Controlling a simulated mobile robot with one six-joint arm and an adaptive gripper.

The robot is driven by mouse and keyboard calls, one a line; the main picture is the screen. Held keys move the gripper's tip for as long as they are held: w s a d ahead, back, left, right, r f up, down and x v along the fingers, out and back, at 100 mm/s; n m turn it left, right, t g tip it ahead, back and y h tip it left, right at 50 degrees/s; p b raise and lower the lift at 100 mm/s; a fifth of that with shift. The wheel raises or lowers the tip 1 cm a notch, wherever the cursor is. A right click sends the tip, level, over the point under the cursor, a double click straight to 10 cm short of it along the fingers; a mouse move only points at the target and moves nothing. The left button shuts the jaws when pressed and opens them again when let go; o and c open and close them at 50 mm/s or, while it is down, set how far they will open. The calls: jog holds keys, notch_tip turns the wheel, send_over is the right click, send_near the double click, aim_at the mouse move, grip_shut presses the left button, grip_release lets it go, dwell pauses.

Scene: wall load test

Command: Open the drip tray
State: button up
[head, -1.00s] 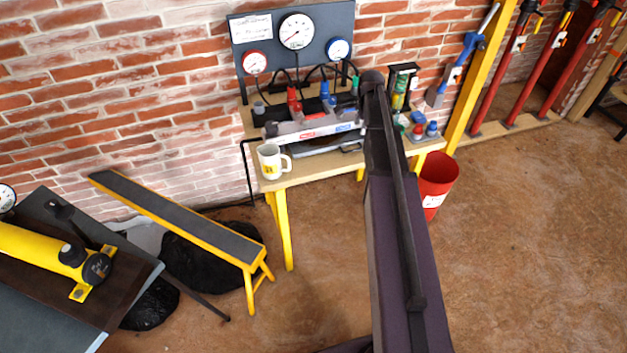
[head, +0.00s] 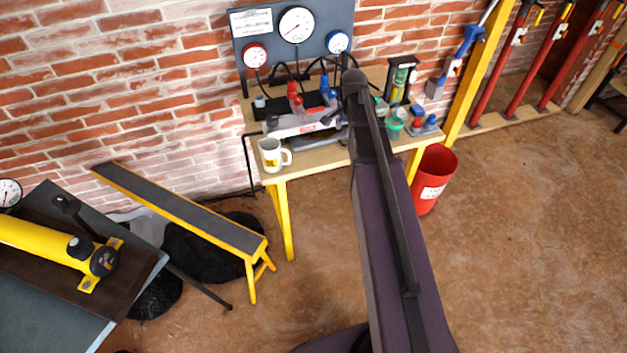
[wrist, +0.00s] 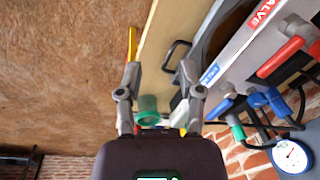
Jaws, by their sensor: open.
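The drip tray (head: 312,141) is a low grey tray under the pale valve block (head: 300,124) on the wooden bench. My arm covers its right end in the head view. In the wrist view, the tray (wrist: 213,42) lies beside the block, and its black bar handle (wrist: 174,53) sticks out over the bench top. My gripper (wrist: 160,72) is open, its two grey fingers spread and pointing toward the handle. The handle is just ahead of the fingertips, nearer the right finger. No contact shows. In the head view my arm hides the gripper.
A white mug (head: 271,155) stands at the bench's front left corner. A green cup (head: 392,127) is at the right; a green cup (wrist: 148,108) shows between my fingers. Valves, hoses and gauges stand behind. A red bucket (head: 432,178) and yellow-legged bench (head: 180,207) flank the workbench.

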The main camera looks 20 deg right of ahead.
jog(key=s+a+n+g, duration=0.1)
jog(key=s+a+n, duration=1.1)
jog(key=s+a, duration=0.3)
jog(key=s, duration=0.3)
jog(key=shift+s+a+r+n, duration=0.15)
jog(key=shift+a+r+n, duration=0.05)
jog(key=shift+a+n, duration=0.2)
jog(key=w+d+m+t, duration=0.1)
jog(key=w+d+m, duration=1.6)
jog(key=w+d, duration=0.5)
jog(key=shift+w+d+f+t, duration=0.3)
jog(key=shift+w+d, duration=0.1)
jog(key=shift+d, duration=0.5)
jog(key=shift+f+b, duration=0.15)
jog(key=shift+b, duration=0.2)
jog(key=f+b, duration=0.4)
jog(key=w+f+b, duration=0.1)
jog(key=f+b, duration=0.3)
jog(key=w+f+b, duration=0.1)
jog(key=f+b, duration=0.4)
jog(key=shift+w+a, duration=0.1)
jog(key=shift+w, duration=0.1)
